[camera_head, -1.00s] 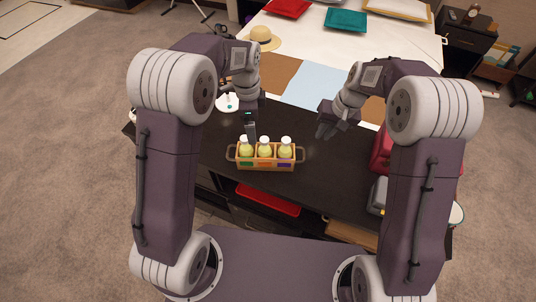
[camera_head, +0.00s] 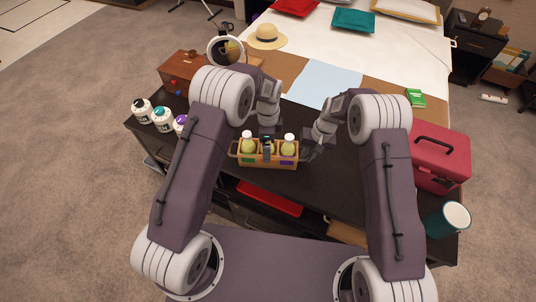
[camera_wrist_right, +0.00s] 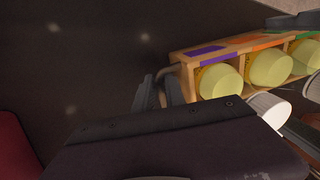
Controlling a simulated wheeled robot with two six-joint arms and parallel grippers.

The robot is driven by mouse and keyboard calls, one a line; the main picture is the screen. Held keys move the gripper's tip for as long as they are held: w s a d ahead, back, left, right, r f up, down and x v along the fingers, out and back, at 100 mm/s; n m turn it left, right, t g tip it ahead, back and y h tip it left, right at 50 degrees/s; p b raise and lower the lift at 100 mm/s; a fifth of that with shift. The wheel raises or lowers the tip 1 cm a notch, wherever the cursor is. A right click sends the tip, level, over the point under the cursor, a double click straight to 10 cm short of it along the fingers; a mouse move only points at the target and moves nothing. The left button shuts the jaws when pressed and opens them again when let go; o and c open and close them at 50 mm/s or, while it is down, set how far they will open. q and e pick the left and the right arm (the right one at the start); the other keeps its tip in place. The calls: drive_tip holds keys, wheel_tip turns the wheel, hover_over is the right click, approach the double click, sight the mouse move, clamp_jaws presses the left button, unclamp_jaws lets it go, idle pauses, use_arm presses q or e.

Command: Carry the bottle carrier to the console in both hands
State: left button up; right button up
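The wooden bottle carrier (camera_head: 268,163) stands upright on the dark tabletop, with a bar handle at each end. It holds yellow bottles (camera_head: 288,148) with white caps; the middle one is mostly hidden by my left gripper (camera_head: 267,146). That gripper is above the carrier's middle, its finger opening unclear. My right gripper (camera_head: 308,151) is at the carrier's right end. In the right wrist view, its fingers (camera_wrist_right: 162,92) are parted, with the end handle (camera_wrist_right: 170,72) at their tips. I cannot tell whether they touch it. The carrier (camera_wrist_right: 210,56) also shows there.
A red toolbox (camera_head: 438,160) and a teal cup (camera_head: 448,219) stand at the right of the tabletop. White jars (camera_head: 162,118), a wooden chest (camera_head: 183,68) and a round mirror (camera_head: 226,50) stand at the left. A bed (camera_head: 375,50) lies behind.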

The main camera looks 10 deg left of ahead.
use_arm(q)
drive_tip(key=shift+f, duration=1.4)
use_arm(e)
drive_tip(key=shift+a+f, duration=0.15)
drive_tip(key=shift+f, duration=0.55)
drive_tip(key=shift+a+f, duration=0.1)
drive_tip(key=shift+f, duration=0.55)
use_arm(q)
drive_tip(key=shift+c, duration=0.9)
use_arm(e)
drive_tip(key=shift+c, duration=0.8)
use_arm(q)
drive_tip(key=c, duration=0.5)
use_arm(e)
clamp_jaws()
use_arm(q)
drive_tip(key=c, duration=1.3)
drive_tip(key=shift+w+r, duration=0.1)
use_arm(e)
drive_tip(key=shift+w, duration=0.1)
